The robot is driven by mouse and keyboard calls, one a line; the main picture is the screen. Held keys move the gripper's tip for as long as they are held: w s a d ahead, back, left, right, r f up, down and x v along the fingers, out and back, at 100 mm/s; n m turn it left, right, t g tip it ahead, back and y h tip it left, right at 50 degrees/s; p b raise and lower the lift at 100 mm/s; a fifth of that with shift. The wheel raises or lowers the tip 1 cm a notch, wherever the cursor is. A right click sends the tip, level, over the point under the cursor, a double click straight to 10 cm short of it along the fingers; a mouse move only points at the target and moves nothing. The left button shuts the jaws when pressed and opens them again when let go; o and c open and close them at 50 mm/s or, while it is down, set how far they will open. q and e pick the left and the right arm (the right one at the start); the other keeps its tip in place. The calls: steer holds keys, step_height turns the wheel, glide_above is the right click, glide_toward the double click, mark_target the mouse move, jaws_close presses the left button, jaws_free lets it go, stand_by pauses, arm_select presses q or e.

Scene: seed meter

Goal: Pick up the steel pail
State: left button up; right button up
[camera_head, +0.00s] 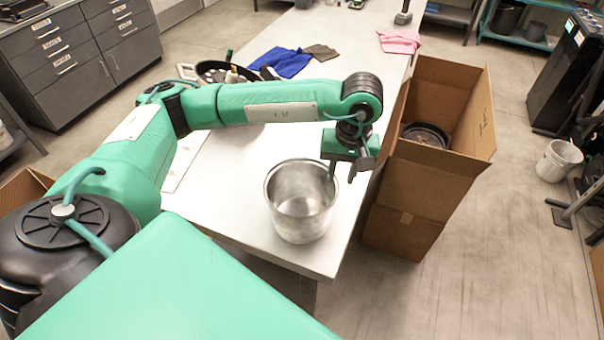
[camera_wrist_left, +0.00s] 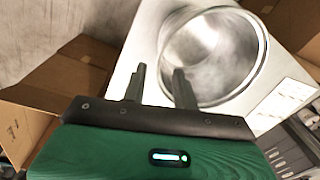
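The steel pail (camera_head: 301,222) stands upright and looks empty on the near right corner of the pale table. It also shows in the left wrist view (camera_wrist_left: 228,75). My left gripper (camera_head: 342,178) is at the pail's right rim, pointing down. In the left wrist view the fingers of the gripper (camera_wrist_left: 160,70) are apart, one over the pail's opening and the other outside the rim. The rim appears to lie between them; I cannot tell whether they touch it. My right gripper is out of view.
An open cardboard box (camera_head: 405,185) with a dark round thing (camera_head: 425,134) inside stands close against the table's right side.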

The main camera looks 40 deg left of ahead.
mark_target(334, 193)
arm_select(q)
steer(key=f+p, duration=0.1)
steer(key=f, duration=0.2)
steer(key=f+p, duration=0.1)
steer(key=f, duration=0.1)
steer(key=a+f+p, duration=0.1)
steer(key=f+p, duration=0.1)
steer(key=f, duration=0.1)
steer(key=shift+s+f, duration=0.15)
steer(key=shift+f, duration=0.7)
jaws_close()
